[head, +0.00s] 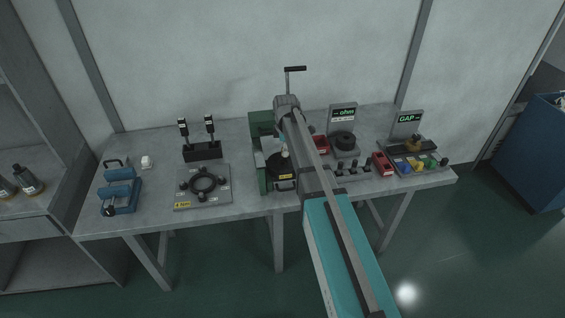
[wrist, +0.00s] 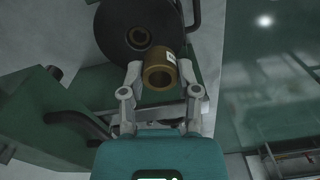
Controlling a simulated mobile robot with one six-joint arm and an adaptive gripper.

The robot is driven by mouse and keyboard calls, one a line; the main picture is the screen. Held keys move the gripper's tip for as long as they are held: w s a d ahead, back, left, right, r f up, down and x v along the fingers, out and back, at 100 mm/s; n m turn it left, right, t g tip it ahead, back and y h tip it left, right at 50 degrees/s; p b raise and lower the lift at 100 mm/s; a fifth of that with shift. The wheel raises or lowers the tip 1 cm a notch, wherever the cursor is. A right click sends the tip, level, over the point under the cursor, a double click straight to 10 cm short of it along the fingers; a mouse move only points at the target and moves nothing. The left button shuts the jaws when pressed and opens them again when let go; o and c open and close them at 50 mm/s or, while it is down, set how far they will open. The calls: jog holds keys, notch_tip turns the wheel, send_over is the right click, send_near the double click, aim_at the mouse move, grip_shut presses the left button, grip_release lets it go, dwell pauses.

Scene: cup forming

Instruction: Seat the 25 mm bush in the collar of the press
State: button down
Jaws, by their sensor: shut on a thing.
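My gripper (wrist: 160,75) is shut on a brass bush (wrist: 158,73) in the wrist view. The bush is a short hollow cylinder, its open end towards the camera, with a small white label too small to read. In the head view the green press (head: 262,126) stands mid-table, partly hidden by my arm.
On the table (head: 232,200), a blue fixture (head: 121,190) and a grey plate with a black ring (head: 203,184) lie left. A green press part (wrist: 45,115) is left of my gripper.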

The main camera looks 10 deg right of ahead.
aim_at(283, 163)
jog(key=shift+w+a+f+b, duration=0.1)
jog(key=shift+w+f+b, duration=1)
jog(key=shift+f, duration=0.3)
jog(key=shift+w+f, duration=0.1)
jog(key=shift+w, duration=0.05)
jog(key=shift+w+f+b, duration=0.35)
jog(key=shift+f+b, duration=1.55)
jog(key=shift+f, duration=0.05)
jog(key=shift+f, duration=0.1)
jog(key=shift+c, duration=1.7)
grip_release()
notch_tip(283, 163, up, 12)
jog(key=p, duration=1.2)
